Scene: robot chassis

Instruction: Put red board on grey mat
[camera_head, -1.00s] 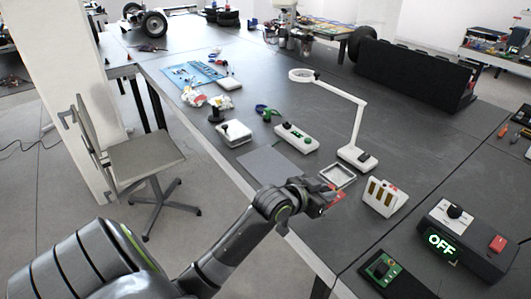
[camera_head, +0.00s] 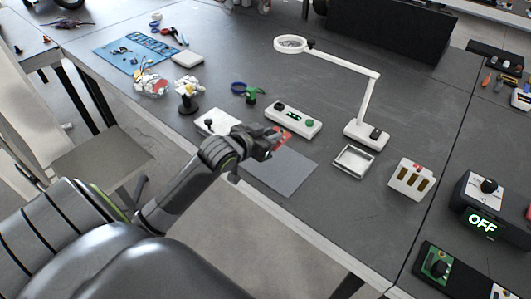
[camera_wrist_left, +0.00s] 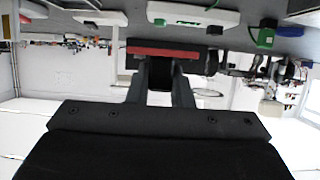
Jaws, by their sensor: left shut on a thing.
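The red board (camera_head: 282,138) is held in my left gripper (camera_head: 270,146), which is shut on it. In the left wrist view the board (camera_wrist_left: 165,52) shows as a red strip across the fingertips of the gripper (camera_wrist_left: 160,80). The grey mat (camera_head: 288,178) lies flat near the table's front edge. The gripper and board are at the mat's far-left corner, and the arm hides part of the mat. I cannot tell how high the board is above the table. My right gripper is not in view.
A white box with green buttons (camera_head: 293,119) stands just behind the board. A white box with a black knob (camera_head: 215,122) is left of the gripper. A white-framed tray (camera_head: 353,161) and a magnifier lamp (camera_head: 366,134) stand to the right.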

